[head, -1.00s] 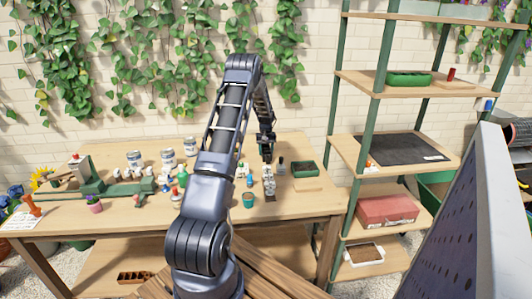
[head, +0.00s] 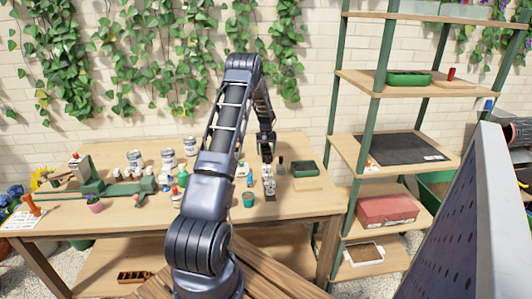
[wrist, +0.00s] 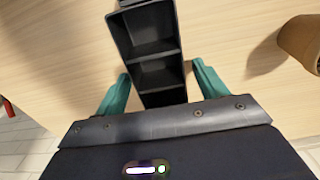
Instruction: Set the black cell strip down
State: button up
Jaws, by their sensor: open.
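The black cell strip (wrist: 150,45) shows in the wrist view as a row of open square compartments, running from the top edge down to between my fingers. My gripper (wrist: 160,82) is open, with one teal finger on each side of the strip and a visible gap at the left and right. The strip's near end is hidden by the gripper body. Whether the strip rests on the wood surface cannot be told. In the head view my gripper (head: 266,150) is small, over the back right of the table, and the strip cannot be made out there.
A brown pot (wrist: 300,42) stands right of the strip. In the head view, a green tray (head: 305,165) and a thin board (head: 308,184) lie right of my gripper. A teal pot (head: 248,200) and several bottles are close by. The table's front right is clear.

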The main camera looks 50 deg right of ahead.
aim_at(266, 149)
notch_tip(266, 149, up, 12)
jog(key=shift+f, duration=0.25)
